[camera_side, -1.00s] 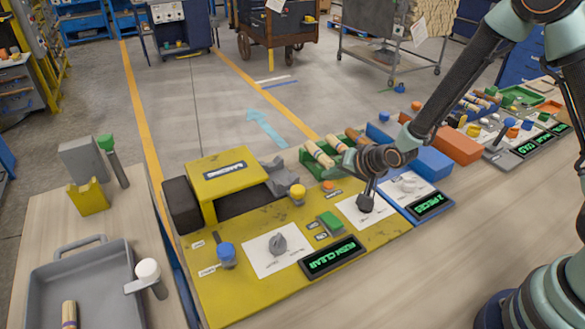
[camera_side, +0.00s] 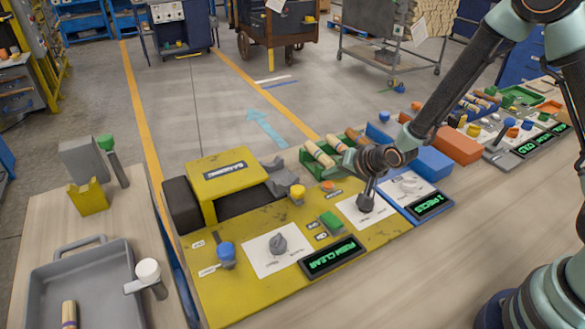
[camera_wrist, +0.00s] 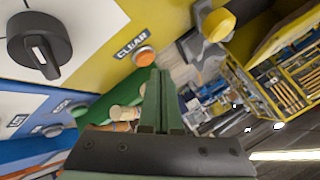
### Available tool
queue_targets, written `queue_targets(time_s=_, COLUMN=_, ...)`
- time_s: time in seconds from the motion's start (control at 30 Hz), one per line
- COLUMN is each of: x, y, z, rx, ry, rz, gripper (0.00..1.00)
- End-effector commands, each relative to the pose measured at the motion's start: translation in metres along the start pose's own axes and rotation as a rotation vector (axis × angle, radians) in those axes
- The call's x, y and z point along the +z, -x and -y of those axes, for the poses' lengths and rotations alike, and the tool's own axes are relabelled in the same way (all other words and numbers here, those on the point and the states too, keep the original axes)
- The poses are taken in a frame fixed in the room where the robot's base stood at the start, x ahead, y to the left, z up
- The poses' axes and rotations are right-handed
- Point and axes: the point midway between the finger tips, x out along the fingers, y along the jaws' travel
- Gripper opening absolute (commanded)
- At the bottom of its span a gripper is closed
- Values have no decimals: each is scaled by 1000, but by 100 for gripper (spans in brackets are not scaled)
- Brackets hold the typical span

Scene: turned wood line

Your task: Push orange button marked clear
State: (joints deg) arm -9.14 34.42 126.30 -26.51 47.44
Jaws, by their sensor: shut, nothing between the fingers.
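The orange button (camera_side: 328,185) sits near the back edge of the yellow panel (camera_side: 240,298), to the left of my wrist in the side view. In the wrist view the orange button (camera_wrist: 145,57) shows next to its CLEAR label (camera_wrist: 131,43). My gripper (camera_wrist: 160,73) is shut and empty, its green fingertips just below and right of the button in that picture. I cannot tell whether they touch it. In the side view my wrist hangs over the panel's right end and the fingertips are hard to make out. A display (camera_side: 332,257) reads PUSH CLEAR.
A dark knob (camera_wrist: 40,45) on a white plate is close to my gripper. A yellow knob (camera_side: 298,191), green button (camera_side: 331,221) and blue knob (camera_side: 226,252) stand on the panel. A green tray (camera_side: 311,165) of wooden pieces lies behind.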

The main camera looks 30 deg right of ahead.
Motion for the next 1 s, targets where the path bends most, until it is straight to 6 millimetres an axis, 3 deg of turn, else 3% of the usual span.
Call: queue_targets(time_s=1.0, x=3, y=-6, z=-6, rx=2, ry=0, rz=-1, gripper=0)
